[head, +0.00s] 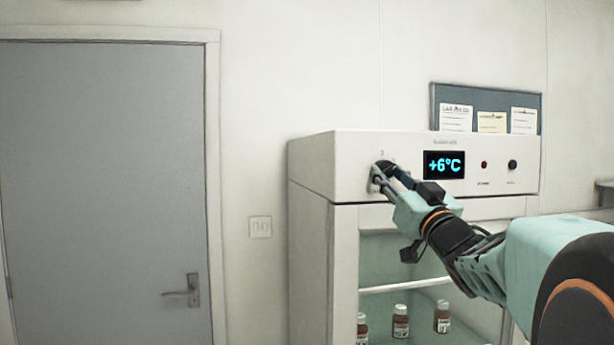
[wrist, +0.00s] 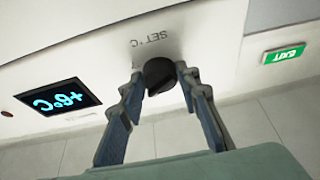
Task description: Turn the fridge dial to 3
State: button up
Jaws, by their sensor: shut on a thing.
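The white fridge (head: 310,165) stands right of the door, with a control strip along its top. The black dial (wrist: 160,75) is on this strip, under "SET °C" lettering that appears upside down in the wrist view. My gripper (head: 379,173) reaches the strip's left part and is shut on the dial, a finger on either side of it in the wrist view (wrist: 158,78). In the head view my gripper mostly hides the dial and its markings. The display (head: 444,165) reads +6°C and also shows upside down in the wrist view (wrist: 52,103).
A red light (head: 484,165) and a small black knob (head: 512,165) sit right of the display. Several bottles (head: 401,322) stand behind the fridge's glass. A grey door (head: 105,180) is at left. A noticeboard (head: 487,108) hangs behind the fridge.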

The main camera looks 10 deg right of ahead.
jog(key=shift+n, duration=0.3)
jog(key=shift+c, duration=0.4)
jog(key=shift+d+f+n+y+b, duration=0.1)
jog(key=shift+f+n+y+b, duration=0.05)
jog(key=shift+n+y+b, duration=0.6)
jog(key=n+y, duration=0.1)
jog(key=n, duration=0.1)
jog(key=n+y+b, duration=0.1)
jog(key=n, duration=0.2)
jog(key=shift+d+g, duration=0.2)
jog(key=shift+g, duration=0.1)
jog(key=n, duration=0.1)
jog(key=n+g+y, duration=0.1)
jog(key=n, duration=0.1)
jog(key=n+y, duration=0.1)
jog(key=shift+d+r+n, duration=0.15)
jog(key=shift+r+n, duration=0.15)
jog(key=shift+n, duration=0.05)
jog(key=shift+r+n+g+y, duration=0.1)
jog(key=shift+n+g+y, duration=0.35)
jog(key=shift+n, duration=0.65)
jog(key=shift+r+n+g+y, duration=0.15)
jog(key=shift+n+g, duration=0.4)
jog(key=shift+n, duration=0.55)
jog(key=o, duration=1.2)
jog(key=shift+f, duration=0.1)
jog(key=shift+c, duration=0.2)
